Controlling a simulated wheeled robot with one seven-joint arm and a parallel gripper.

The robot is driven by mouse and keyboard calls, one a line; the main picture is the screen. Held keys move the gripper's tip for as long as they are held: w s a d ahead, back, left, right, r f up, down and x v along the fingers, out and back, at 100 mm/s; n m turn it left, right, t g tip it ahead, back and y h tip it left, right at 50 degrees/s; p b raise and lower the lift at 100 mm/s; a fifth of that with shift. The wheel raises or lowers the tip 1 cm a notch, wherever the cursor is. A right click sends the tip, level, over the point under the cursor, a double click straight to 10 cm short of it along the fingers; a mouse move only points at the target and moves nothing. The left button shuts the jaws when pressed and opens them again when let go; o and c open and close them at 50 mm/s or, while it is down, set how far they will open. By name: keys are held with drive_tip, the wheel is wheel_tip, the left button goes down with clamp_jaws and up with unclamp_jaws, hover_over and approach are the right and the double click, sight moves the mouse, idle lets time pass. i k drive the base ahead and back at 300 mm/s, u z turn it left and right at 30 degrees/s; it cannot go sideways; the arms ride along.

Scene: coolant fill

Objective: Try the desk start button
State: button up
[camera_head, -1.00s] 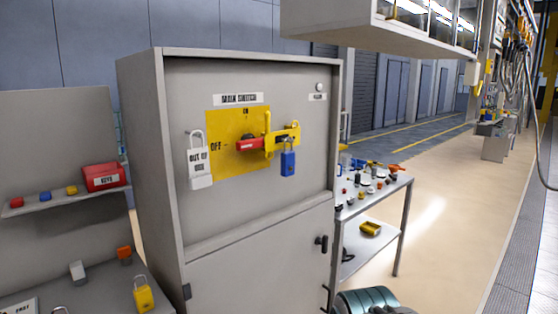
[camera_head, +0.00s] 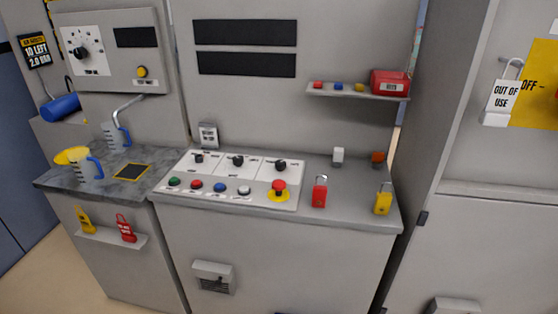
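The desk (camera_head: 345,201) stands in the middle of the head view, with a sloped white control panel (camera_head: 268,168) on its top. Along the panel's front row are a green button (camera_head: 174,182), a red button (camera_head: 196,185), a blue button (camera_head: 220,188) and a white button (camera_head: 244,191). A red mushroom button on a yellow base (camera_head: 278,189) is at the right end. Several black knobs sit behind them. The small labels are too blurred to read, so I cannot read which button is marked start. My gripper is not in view.
A red padlock (camera_head: 319,191) and a yellow padlock (camera_head: 383,199) stand right of the panel. A shelf (camera_head: 345,91) holds a red box (camera_head: 390,82). Jugs (camera_head: 87,168) stand on the left counter (camera_head: 62,181). The cabinet (camera_head: 455,160) bounds the right side.

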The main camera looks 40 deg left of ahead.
sight(173, 180)
drive_tip(key=u, duration=2.05)
drive_tip(key=k, duration=0.35)
drive_tip(key=u, duration=0.05)
drive_tip(key=i, duration=0.4)
